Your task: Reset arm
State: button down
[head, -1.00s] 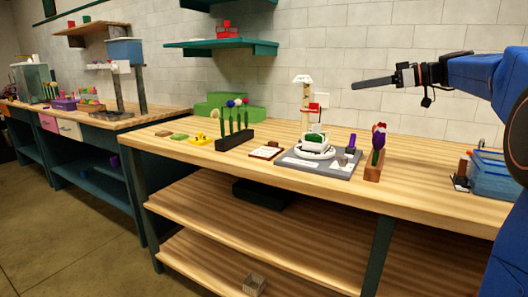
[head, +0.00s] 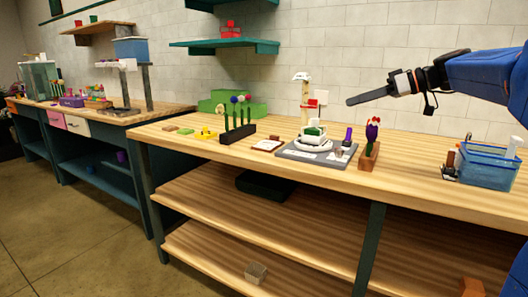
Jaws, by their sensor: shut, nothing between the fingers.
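My gripper (head: 368,96) is in the upper right of the head view, at the end of my blue arm. Its dark fingers point left and look closed together, with nothing held. It hangs in the air above the right part of the wooden workbench (head: 425,195), in front of the tiled wall. It is apart from everything on the bench. Below and to its left is a grey board (head: 300,157) with a white round stand (head: 313,140) on it. A wooden holder (head: 369,157) with red and purple flowers stands below the gripper.
A blue basket (head: 488,168) stands at the bench's right. A teal shelf (head: 225,44) is on the wall.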

jog(key=s+a+f+m+g+h, duration=0.1)
jog(key=s+a+f+m+h, duration=0.25)
jog(key=s+f, duration=0.55)
jog(key=s+d+f+m+h, duration=0.1)
jog(key=s+f+m+h, duration=0.1)
jog(key=s+f, duration=0.6)
jog(key=s+d+f+m+h, duration=0.2)
jog(key=s+f+h, duration=0.1)
jog(key=s+f, duration=0.6)
jog(key=s+d+f+m+g+h, duration=0.1)
jog(key=s+d+f+m+h, duration=0.1)
jog(key=s+f, duration=0.7)
jog(key=s+h, duration=0.1)
jog(key=s, duration=0.3)
jog(key=shift+f, duration=0.25)
